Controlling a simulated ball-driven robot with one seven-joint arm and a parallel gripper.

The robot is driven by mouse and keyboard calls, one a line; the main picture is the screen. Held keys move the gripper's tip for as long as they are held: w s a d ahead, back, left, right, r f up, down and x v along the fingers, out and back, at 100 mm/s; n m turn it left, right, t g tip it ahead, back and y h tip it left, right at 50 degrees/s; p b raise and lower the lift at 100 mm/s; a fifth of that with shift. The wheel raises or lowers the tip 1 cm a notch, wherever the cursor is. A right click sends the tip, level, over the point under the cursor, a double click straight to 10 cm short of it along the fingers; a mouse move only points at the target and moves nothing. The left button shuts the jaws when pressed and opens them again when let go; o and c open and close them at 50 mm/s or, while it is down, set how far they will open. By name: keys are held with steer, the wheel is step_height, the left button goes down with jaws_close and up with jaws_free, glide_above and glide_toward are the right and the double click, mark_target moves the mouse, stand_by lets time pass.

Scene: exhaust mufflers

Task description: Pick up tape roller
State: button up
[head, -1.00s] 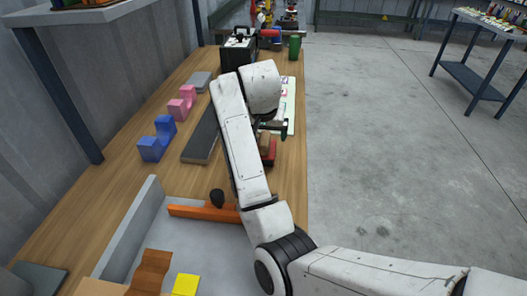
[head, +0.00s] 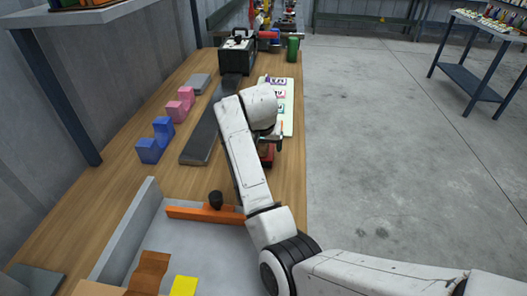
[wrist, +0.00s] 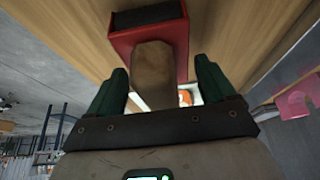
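A red block-shaped thing with a dark top and a tan-brown rounded handle, likely the tape roller (wrist: 153,70), lies on the wooden bench in the wrist view. In the head view the tape roller (head: 266,155) shows as a red patch, mostly hidden behind my arm. My gripper (wrist: 160,82) has two dark green fingers, one on each side of the brown handle. Gaps show between both fingers and the handle, so it is open and not holding it. In the head view my gripper (head: 276,138) is over the bench, mostly hidden.
A long dark grey slab (head: 200,140), blue block (head: 155,142) and pink block (head: 180,105) lie left of my arm. A white sheet with cards (head: 286,115) lies behind. A grey tray (head: 128,235) holds an orange bar (head: 190,213). Open floor lies right.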

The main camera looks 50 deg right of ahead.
steer(key=c, duration=1)
steer(key=shift+c, duration=0.2)
steer(key=shift+r, duration=0.15)
